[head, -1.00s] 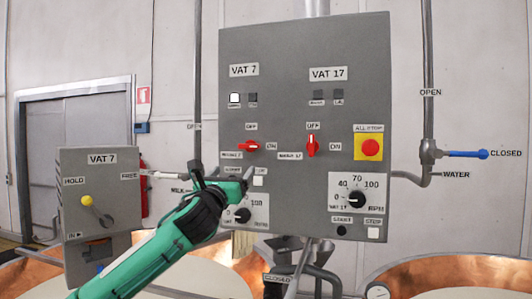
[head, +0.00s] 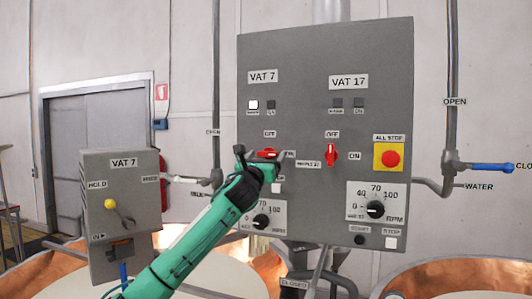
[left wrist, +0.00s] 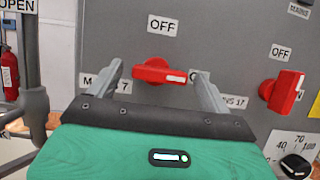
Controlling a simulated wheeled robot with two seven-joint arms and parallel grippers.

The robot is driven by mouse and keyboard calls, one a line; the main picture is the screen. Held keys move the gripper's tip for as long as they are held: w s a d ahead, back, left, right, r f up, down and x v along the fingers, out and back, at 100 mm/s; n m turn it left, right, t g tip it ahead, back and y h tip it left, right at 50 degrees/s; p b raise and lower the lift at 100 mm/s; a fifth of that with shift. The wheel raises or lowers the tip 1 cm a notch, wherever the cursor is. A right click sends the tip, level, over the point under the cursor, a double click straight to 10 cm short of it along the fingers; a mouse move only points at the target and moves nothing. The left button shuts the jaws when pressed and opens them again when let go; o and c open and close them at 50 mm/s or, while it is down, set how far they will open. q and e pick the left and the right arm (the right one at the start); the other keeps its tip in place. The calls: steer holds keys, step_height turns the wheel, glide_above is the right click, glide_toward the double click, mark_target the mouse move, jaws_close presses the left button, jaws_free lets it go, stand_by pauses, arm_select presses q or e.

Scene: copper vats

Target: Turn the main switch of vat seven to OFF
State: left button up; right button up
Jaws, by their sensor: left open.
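The vat seven main switch (head: 267,153) is a red handle below an OFF label on the grey panel. In the left wrist view the switch (left wrist: 158,72) lies nearly level, its white mark at the right end, away from the OFF label (left wrist: 166,25) above. My left gripper (head: 262,161) is at the switch in the head view, partly hiding it. In the left wrist view its open fingers stand to the left and right of the handle. I cannot tell whether they touch it. My right gripper is not in view.
The vat 17 switch (head: 331,154) stands upright to the right, also seen in the left wrist view (left wrist: 283,90). The red all-stop button (head: 390,158) is farther right. Speed dials sit below. A VAT 7 box (head: 120,190) and a pipe (head: 216,90) are at left.

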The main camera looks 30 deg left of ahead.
arm_select(q)
steer(key=shift+w+r, duration=0.1)
steer(key=shift+w, duration=0.2)
steer(key=shift+a, duration=0.1)
steer(key=shift+c, duration=0.4)
steer(key=c, duration=0.9)
